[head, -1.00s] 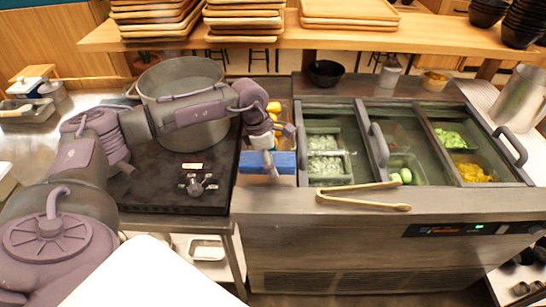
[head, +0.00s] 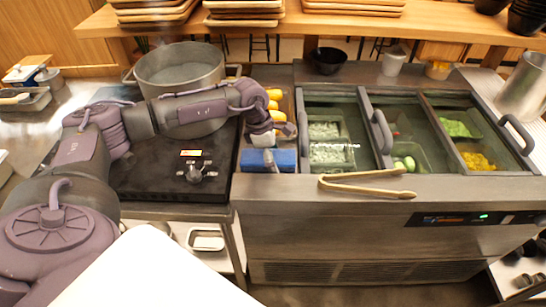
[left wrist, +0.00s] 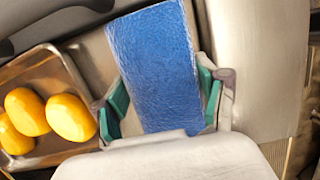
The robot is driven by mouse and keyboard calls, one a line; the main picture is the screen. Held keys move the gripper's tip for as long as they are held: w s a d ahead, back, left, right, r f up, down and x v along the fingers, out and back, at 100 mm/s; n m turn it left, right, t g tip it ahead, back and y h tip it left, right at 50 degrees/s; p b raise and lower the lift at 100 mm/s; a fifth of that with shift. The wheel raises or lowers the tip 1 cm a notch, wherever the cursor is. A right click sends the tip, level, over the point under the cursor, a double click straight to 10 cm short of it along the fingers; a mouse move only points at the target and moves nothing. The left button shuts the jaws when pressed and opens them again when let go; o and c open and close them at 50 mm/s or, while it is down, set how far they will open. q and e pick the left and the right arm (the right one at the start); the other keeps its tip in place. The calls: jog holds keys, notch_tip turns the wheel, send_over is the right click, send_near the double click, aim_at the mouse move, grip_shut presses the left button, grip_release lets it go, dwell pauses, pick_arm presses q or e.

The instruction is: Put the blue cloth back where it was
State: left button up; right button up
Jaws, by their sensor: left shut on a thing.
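The blue cloth (head: 283,160) lies on the narrow strip of counter between the stove and the topping counter. My left gripper (head: 268,157) reaches down over it from the left. In the left wrist view the cloth (left wrist: 153,60) runs between the two green-padded fingers of my left gripper (left wrist: 162,98), one on each side, and the gripper is shut on it. The cloth still appears to rest at counter level. My right gripper is in neither view.
A metal tray of yellow items (left wrist: 66,116) sits beside the cloth. A large pot (head: 180,70) stands on the black stove (head: 150,175) to the left. Wooden tongs (head: 365,190) lie on the front edge of the topping counter (head: 330,225), right of the cloth.

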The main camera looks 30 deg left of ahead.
pick_arm(q)
jog(key=shift+f+b, duration=0.45)
jog(key=shift+f, duration=0.1)
jog(key=o, duration=1)
jog(key=shift+o, duration=1.5)
jog(key=shift+w+f, duration=0.1)
jog(key=shift+w, duration=0.05)
jog(key=shift+s, duration=0.2)
